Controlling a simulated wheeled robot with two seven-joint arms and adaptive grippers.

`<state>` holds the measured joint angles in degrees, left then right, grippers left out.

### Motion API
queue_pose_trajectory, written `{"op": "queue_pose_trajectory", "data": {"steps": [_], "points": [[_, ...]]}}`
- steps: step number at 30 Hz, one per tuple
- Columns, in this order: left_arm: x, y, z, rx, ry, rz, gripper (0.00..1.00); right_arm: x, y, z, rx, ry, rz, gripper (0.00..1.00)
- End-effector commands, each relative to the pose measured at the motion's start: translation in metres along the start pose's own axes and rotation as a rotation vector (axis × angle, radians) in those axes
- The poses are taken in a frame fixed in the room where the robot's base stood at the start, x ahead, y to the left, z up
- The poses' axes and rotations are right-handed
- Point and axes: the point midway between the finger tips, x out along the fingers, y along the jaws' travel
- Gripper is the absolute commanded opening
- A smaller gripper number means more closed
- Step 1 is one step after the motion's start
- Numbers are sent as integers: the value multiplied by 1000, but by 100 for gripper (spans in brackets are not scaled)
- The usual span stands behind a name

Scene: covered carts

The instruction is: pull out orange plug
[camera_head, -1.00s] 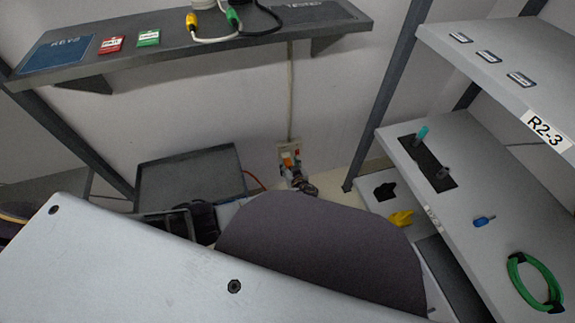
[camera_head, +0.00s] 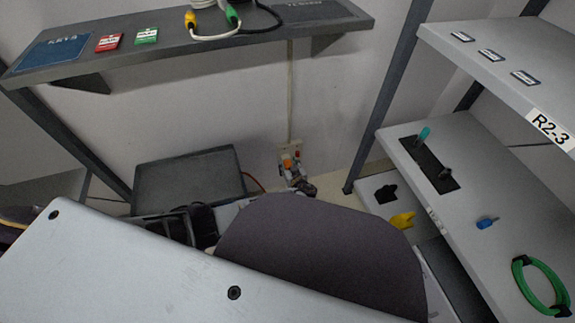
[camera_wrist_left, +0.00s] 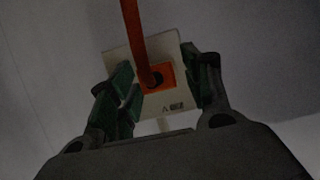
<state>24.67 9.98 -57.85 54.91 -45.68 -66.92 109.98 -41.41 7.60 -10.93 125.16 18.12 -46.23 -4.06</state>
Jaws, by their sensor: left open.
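The orange plug (camera_head: 287,162) sits at a pale wall outlet plate (camera_head: 281,147) low on the back wall in the head view. In the left wrist view the orange plug (camera_wrist_left: 164,74) is on the pale plate (camera_wrist_left: 118,56), with a flat orange cable running up from it. My left gripper (camera_wrist_left: 160,76) is open, one dark green finger pad on each side of the plug, with gaps visible. In the head view my left gripper (camera_head: 303,186) is small and dark just below the outlet, largely hidden by my own body.
A red item (camera_head: 298,154) is beside the plug. A dark shelf (camera_head: 200,50) hangs above. A dark panel (camera_head: 188,178) stands left of the outlet. At right, a grey shelf unit (camera_head: 480,190) holds a blue item (camera_head: 487,223) and a green cable ring (camera_head: 541,284); a yellow item (camera_head: 402,220) lies lower.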

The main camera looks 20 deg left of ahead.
Motion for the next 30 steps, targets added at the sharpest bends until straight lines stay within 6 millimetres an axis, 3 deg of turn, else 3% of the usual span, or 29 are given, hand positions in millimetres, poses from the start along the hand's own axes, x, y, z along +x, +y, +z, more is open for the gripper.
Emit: {"op": "queue_pose_trajectory", "data": {"steps": [30], "points": [[0, 0, 0, 0, 0, 0, 49, 3, 1, 4, 1, -2, 0, 71]]}}
